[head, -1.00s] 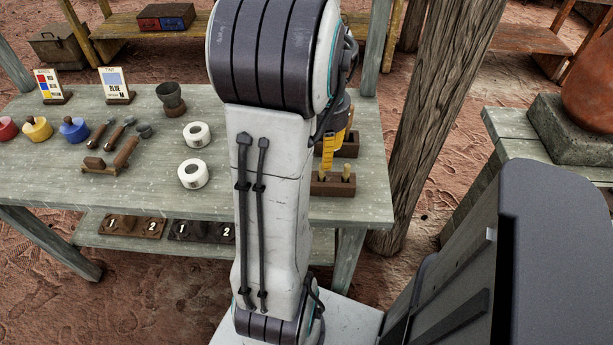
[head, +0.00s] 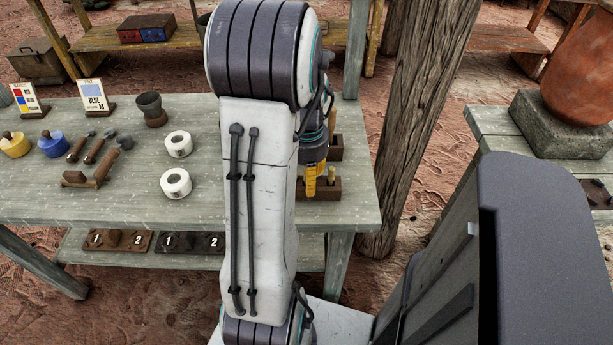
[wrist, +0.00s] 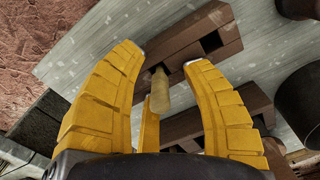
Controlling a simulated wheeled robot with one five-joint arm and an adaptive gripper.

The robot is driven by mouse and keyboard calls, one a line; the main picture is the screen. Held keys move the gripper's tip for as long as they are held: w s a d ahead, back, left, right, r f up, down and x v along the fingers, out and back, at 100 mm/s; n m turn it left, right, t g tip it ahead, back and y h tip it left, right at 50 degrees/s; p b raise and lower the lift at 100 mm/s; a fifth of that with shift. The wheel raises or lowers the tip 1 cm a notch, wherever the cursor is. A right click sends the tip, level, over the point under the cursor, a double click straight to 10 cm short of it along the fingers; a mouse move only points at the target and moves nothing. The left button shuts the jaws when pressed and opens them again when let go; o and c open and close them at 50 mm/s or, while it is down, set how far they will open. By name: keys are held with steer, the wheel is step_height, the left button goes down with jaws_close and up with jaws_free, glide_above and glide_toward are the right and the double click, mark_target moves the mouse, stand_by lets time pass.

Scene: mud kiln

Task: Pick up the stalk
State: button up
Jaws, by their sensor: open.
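A short tan stalk (wrist: 159,92) stands up from a dark wooden block (wrist: 200,33) in the wrist view. It lies between the yellow fingers of my gripper (wrist: 166,58), which are spread apart around it with nothing gripped. In the head view, my gripper (head: 311,184) points down, its yellow fingers over the left part of the front wooden block (head: 326,191) and covering part of it. One stalk (head: 332,174) shows there just right of the fingers. I cannot tell whether it is the one between them.
A second wooden block (head: 335,153) stands behind the front one. White rolls (head: 176,183), a dark cup (head: 151,110), wooden-handled tools and colored pots share the table (head: 220,208). A thick post (head: 405,125) stands right of the table.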

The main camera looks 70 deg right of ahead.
steer(key=shift+c, duration=0.2)
steer(key=c, duration=0.7)
steer(key=shift+c, duration=0.2)
steer(key=shift+r, duration=0.2)
